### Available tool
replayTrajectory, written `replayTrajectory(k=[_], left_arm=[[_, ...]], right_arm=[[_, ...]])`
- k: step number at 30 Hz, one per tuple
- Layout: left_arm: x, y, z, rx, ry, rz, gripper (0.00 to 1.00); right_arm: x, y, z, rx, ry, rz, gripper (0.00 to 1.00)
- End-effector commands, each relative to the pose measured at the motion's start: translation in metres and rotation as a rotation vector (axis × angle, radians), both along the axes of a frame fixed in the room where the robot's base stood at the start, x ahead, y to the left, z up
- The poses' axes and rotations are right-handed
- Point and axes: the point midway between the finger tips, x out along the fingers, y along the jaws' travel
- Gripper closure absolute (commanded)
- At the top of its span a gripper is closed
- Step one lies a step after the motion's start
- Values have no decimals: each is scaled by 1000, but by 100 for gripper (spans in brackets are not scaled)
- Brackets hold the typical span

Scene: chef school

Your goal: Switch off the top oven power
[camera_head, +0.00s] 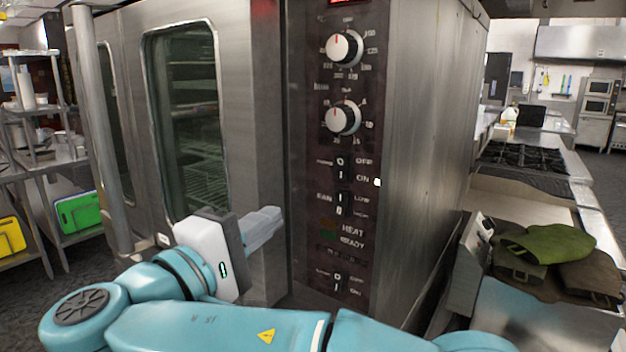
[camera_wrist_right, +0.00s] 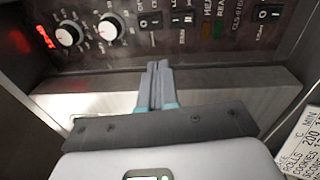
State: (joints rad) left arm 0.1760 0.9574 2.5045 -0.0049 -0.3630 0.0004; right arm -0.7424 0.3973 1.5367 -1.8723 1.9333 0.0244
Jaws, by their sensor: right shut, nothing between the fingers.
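The steel oven's dark control panel (camera_head: 345,130) faces me. Its upper rocker switch (camera_head: 340,168) has OFF and ON beside it; it also shows in the right wrist view (camera_wrist_right: 150,20). The fan rocker switch (camera_head: 342,203) is just below it, and another rocker switch (camera_head: 337,283) is near the panel's bottom. I cannot tell which way the rockers are tipped. My right gripper (camera_head: 275,216) is shut and empty, left of the panel and apart from it. In the right wrist view its fingers (camera_wrist_right: 157,70) point toward the panel. My left gripper is not in view.
Two white knobs (camera_head: 344,48) (camera_head: 342,117) sit above the switches. A red display (camera_wrist_right: 45,37) is lit. The glass oven door (camera_head: 190,110) is closed at left. A printed card (camera_wrist_right: 301,145) is at lower right.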

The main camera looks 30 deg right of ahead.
Motion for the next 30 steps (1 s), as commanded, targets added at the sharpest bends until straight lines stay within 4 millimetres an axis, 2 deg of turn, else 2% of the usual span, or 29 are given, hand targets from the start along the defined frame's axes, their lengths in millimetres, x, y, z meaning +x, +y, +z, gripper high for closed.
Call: replayTrajectory(k=[1, 4, 17, 20, 30], left_arm=[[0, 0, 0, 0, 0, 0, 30], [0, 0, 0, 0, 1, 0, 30], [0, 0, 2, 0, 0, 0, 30], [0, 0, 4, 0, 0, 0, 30], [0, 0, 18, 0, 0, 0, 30]], right_arm=[[-9, -1, 11, -3, -38, -19, 100], [-21, -3, 22, -7, -78, -46, 100], [-22, -9, 25, -7, -82, -53, 100], [-16, -22, 27, -6, -80, -55, 100], [14, -89, 37, -8, -79, -54, 100]])
